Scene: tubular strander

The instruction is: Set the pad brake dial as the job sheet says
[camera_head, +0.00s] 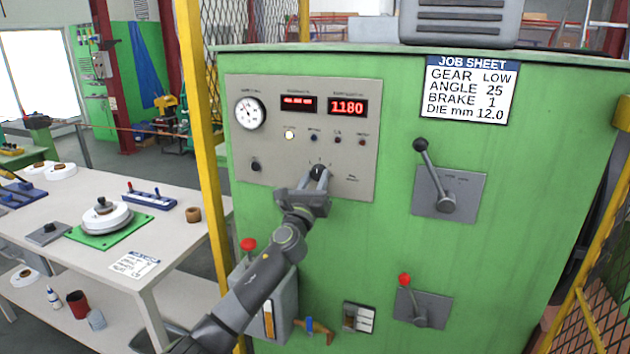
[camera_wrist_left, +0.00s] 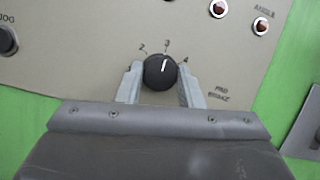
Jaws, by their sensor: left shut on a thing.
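The pad brake dial (camera_head: 317,170) is a black round knob low on the grey control panel (camera_head: 350,150). In the left wrist view the dial (camera_wrist_left: 160,73) has a white pointer line aimed at about the 3. The marks 2, 3 and 4 show around it; a 1 is not visible there. My left gripper (camera_head: 316,181) is shut on the dial, one finger on each side, as the left wrist view (camera_wrist_left: 160,82) also shows. The job sheet (camera_head: 471,90) on the green cabinet reads GEAR LOW, ANGLE 25, BRAKE 1, DIE mm 12.0. My right gripper is not in view.
The panel carries a gauge (camera_head: 250,113), a red display reading 1180 (camera_head: 347,107), small lamps and another black knob (camera_head: 256,166). Levers (camera_head: 445,204) (camera_head: 420,317) stand to the right. A yellow post (camera_head: 201,150) and a worktable (camera_head: 60,222) are at the left.

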